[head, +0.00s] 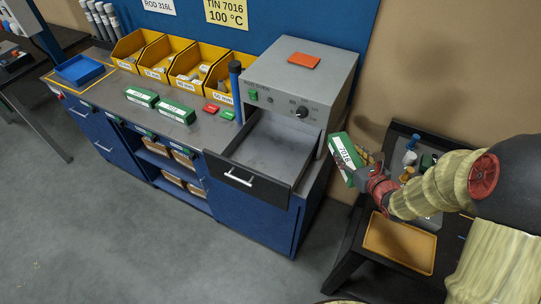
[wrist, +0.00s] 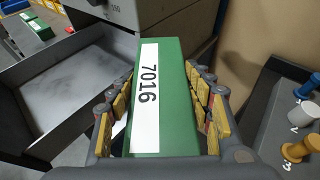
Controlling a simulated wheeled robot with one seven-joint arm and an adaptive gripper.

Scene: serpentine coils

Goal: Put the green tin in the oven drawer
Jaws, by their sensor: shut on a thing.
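The green tin (head: 344,153) with a white 7016 label is held in my gripper (head: 362,172), to the right of the oven. In the wrist view the green tin (wrist: 178,95) sits between the yellow-padded fingers of my gripper (wrist: 160,105), which are shut on its sides. The oven (head: 300,85) is a grey box on the blue bench. Its drawer (head: 268,146) is pulled open below it, with a dark front and a white handle, and its visible floor is bare. The open drawer (wrist: 60,95) also shows in the wrist view, left of the tin.
Two more green tins (head: 142,97) (head: 176,111) lie on the bench (head: 150,80), left of the drawer. Yellow bins (head: 170,60) line the back. An orange piece (head: 304,60) lies on the oven. A dark table with an orange tray (head: 400,243) stands right; grey floor is clear in front.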

